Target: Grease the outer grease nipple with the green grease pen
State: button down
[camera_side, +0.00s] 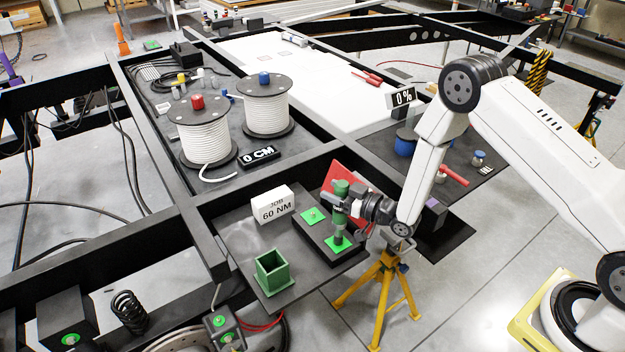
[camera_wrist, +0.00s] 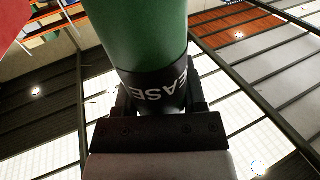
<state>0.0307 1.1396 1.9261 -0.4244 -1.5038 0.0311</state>
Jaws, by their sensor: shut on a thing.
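The green grease pen (camera_side: 341,188) stands upright in my gripper (camera_side: 347,206), which is shut around its black band. In the wrist view the green pen (camera_wrist: 137,35) rises above the band with part of its lettering, between the jaws (camera_wrist: 160,108). The pen's lower end is over the right-hand green pad (camera_side: 338,245) on a black block. Its tip hides any nipple there, and I cannot tell whether it touches. A second green pad with a small grease nipple (camera_side: 313,214) is uncovered to the left. The picture does not label which nipple is outer.
A green open-topped square holder (camera_side: 273,273) stands empty at the front of the dark plate (camera_side: 240,228). A white "JOB 60 NM" sign (camera_side: 273,204) and a red panel (camera_side: 347,178) stand behind the block. Black chassis beams (camera_side: 190,215) run close by. A yellow stand (camera_side: 383,285) is at right.

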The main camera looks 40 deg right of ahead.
jog(key=shift+r, duration=0.45)
dwell(0.8)
